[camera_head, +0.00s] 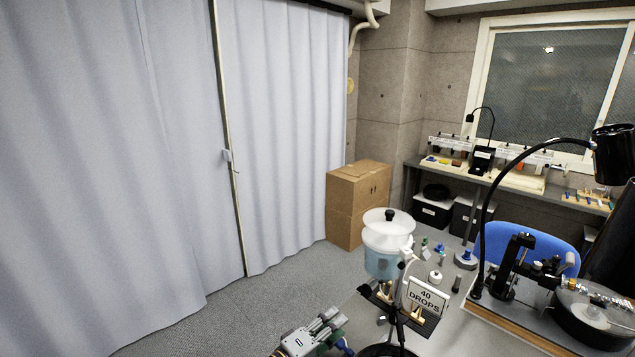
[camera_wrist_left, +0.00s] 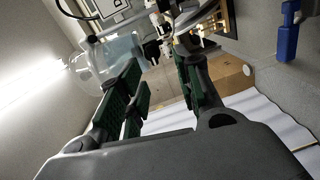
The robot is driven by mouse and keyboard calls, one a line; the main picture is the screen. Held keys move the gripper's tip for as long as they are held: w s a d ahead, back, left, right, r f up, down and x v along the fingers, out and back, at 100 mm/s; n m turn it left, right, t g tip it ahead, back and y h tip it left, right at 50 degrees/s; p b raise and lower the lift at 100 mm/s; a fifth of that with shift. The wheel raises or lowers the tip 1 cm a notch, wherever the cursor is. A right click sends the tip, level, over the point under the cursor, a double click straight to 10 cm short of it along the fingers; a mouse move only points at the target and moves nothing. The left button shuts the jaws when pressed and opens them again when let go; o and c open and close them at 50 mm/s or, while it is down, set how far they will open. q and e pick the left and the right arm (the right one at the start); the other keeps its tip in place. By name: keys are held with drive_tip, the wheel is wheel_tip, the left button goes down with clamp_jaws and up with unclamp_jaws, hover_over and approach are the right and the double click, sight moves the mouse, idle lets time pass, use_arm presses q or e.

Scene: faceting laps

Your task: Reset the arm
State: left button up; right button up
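My left gripper (camera_head: 322,328) comes in at the bottom edge of the head view, just left of the drip tank stand. In the left wrist view my left gripper (camera_wrist_left: 163,80) has its green-padded fingers spread, with nothing seen between them. The drip tank (camera_head: 386,243) is a clear pot with bluish liquid and a black lid knob. A blurred clear vessel, apparently this tank, is beyond the fingers in the left wrist view (camera_wrist_left: 100,60). Whether the fingers touch anything is unclear. My right gripper is not in view.
A sign reading 40 DROPS (camera_head: 428,297) stands by the tank. The bench holds small bottles, a faceting machine (camera_head: 520,265) and a black gooseneck lamp (camera_head: 487,205). A cardboard box (camera_head: 357,200) and blue chair (camera_head: 530,246) stand behind. Floor before the curtain (camera_head: 120,150) is clear.

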use_arm(q)
drive_tip(key=s+a+f+m+g+y, duration=0.3)
drive_tip(key=s+a+f+y, duration=0.1)
drive_tip(key=s+a, duration=0.4)
drive_tip(key=s+a+f+m+g+y, duration=0.2)
drive_tip(key=s+a+f+m+y, duration=0.15)
drive_tip(key=s+a, duration=0.4)
drive_tip(key=s+a+f+m+g+y, duration=0.3)
drive_tip(key=s+a+f+y, duration=0.2)
drive_tip(key=a, duration=0.6)
drive_tip(key=s+f+g, duration=0.2)
drive_tip(key=s+f, duration=0.1)
drive_tip(key=f, duration=3)
drive_tip(key=s+a+f, duration=0.2)
drive_tip(key=s+f, duration=0.7)
drive_tip(key=s, duration=0.2)
drive_tip(key=s+a+f, duration=0.1)
drive_tip(key=s+f, duration=0.9)
drive_tip(key=s, duration=0.1)
drive_tip(key=shift+a+g, duration=0.35)
drive_tip(key=shift+g, duration=0.05)
